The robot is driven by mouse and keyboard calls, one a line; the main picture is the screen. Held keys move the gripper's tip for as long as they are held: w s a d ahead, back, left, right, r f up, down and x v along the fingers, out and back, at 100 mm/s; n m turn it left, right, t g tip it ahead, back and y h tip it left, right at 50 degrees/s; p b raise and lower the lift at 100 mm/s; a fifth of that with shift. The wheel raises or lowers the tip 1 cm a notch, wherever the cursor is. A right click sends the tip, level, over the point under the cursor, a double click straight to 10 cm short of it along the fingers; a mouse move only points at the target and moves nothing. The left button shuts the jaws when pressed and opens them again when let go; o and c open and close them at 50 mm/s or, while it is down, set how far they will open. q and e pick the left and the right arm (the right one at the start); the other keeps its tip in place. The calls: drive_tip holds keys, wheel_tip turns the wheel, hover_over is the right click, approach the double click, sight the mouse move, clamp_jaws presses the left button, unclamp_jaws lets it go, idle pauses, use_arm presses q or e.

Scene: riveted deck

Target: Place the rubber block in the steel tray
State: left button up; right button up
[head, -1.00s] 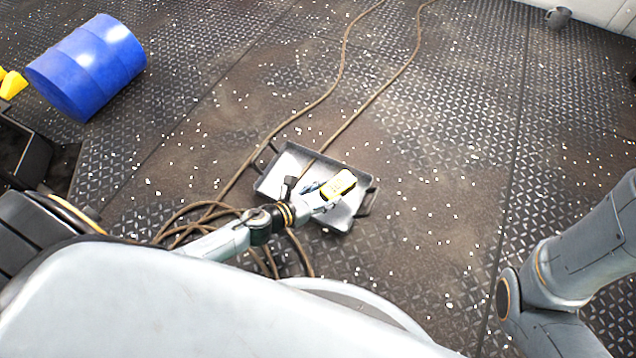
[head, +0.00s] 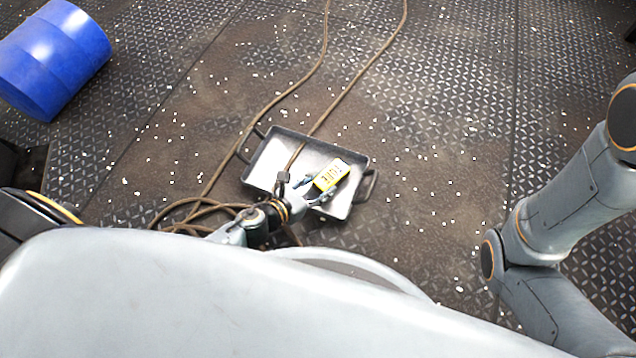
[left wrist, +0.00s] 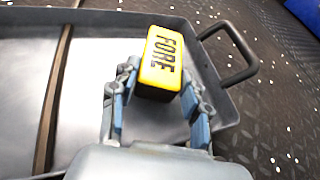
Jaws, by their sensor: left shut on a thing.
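The rubber block (head: 331,174) is yellow with dark lettering; the left wrist view shows it (left wrist: 161,58) with "FORE" on its top and a dark underside. My left gripper (head: 316,189) is shut on the block, its blue-padded fingers on either side in the left wrist view (left wrist: 160,86). The grey steel tray (head: 271,163) lies on the deck, with a handle at each end; its rim also shows in the left wrist view (left wrist: 100,17). The block is over the tray's right part; whether it touches the tray floor I cannot tell. My right gripper is out of view.
A brown cable (head: 316,72) runs over the deck, crosses the tray and coils (head: 190,211) left of it. A blue drum (head: 54,58) lies at the upper left. The patterned deck right of and beyond the tray is mostly clear.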

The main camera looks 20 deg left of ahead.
use_arm(q)
drive_tip(key=o, duration=1.2)
drive_tip(key=shift+f, duration=0.1)
drive_tip(key=shift+r+p, duration=0.4)
drive_tip(key=p+v, duration=0.1)
drive_tip(key=v, duration=0.5)
drive_tip(key=p+v, duration=0.2)
drive_tip(key=v, duration=0.4)
drive_tip(key=shift+f, duration=0.25)
